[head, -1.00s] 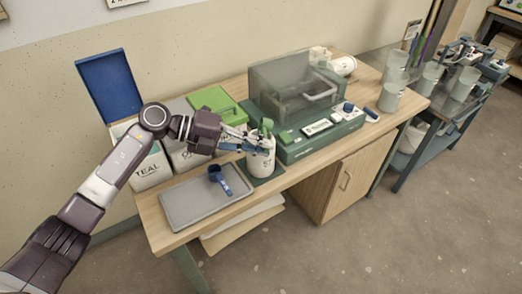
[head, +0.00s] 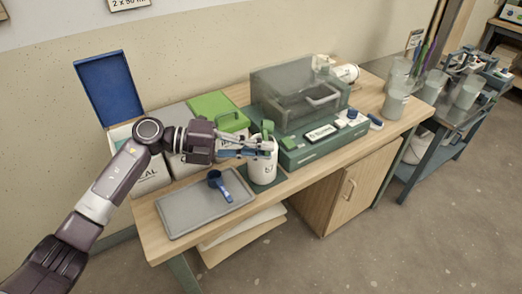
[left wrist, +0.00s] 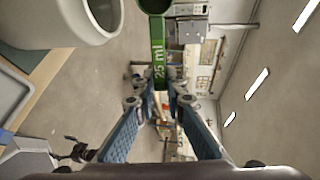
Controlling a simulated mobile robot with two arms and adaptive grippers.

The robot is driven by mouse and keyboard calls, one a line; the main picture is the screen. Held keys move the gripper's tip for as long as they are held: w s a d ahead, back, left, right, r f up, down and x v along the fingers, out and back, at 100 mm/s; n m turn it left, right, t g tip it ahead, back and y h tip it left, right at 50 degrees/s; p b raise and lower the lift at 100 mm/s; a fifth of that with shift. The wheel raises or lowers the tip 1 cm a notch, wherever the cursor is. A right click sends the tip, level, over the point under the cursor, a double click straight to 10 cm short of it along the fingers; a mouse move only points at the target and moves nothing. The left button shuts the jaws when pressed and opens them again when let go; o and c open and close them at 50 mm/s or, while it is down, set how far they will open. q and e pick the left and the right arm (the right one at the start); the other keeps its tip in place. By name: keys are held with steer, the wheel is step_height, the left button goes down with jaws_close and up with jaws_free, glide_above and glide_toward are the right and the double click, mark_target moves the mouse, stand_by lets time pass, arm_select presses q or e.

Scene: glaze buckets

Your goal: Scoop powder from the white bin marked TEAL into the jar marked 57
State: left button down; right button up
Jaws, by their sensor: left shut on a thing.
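My left gripper (head: 262,148) is shut on the green scoop (head: 267,127), at the jar's upper part in the head view. The scoop's handle, printed "25 ml" (left wrist: 158,55), runs out between my fingertips in the left wrist view; its cup is mostly cut off at the top. The white jar marked 57 (head: 263,173) stands on a dark green mat, its mouth partly behind my gripper. The jar's open mouth (left wrist: 106,10) shows in the left wrist view. Whether powder is in the scoop cannot be seen. The white TEAL bin (head: 151,181) stands open, partly behind my arm. My right gripper is not in view.
A blue scoop (head: 219,184) lies on the grey tray (head: 178,222). The blue lid (head: 108,90) stands up behind the TEAL bin. A green balance with a clear hood (head: 298,92) is right behind the jar.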

arm_select(q)
steer(key=shift+d+r, duration=0.1)
steer(key=shift+r, duration=0.1)
stand_by(0.4)
steer(key=shift+d+p, duration=0.25)
steer(key=shift+p, duration=0.05)
stand_by(0.3)
steer(key=shift+f+b, duration=0.1)
steer(key=shift+b, duration=0.35)
steer(key=h+b, duration=0.1)
steer(key=b, duration=0.2)
steer(key=h+b, duration=0.2)
steer(key=b, duration=0.2)
steer(key=shift+a+h, duration=0.3)
steer(key=shift+a, duration=0.05)
stand_by(0.5)
stand_by(0.5)
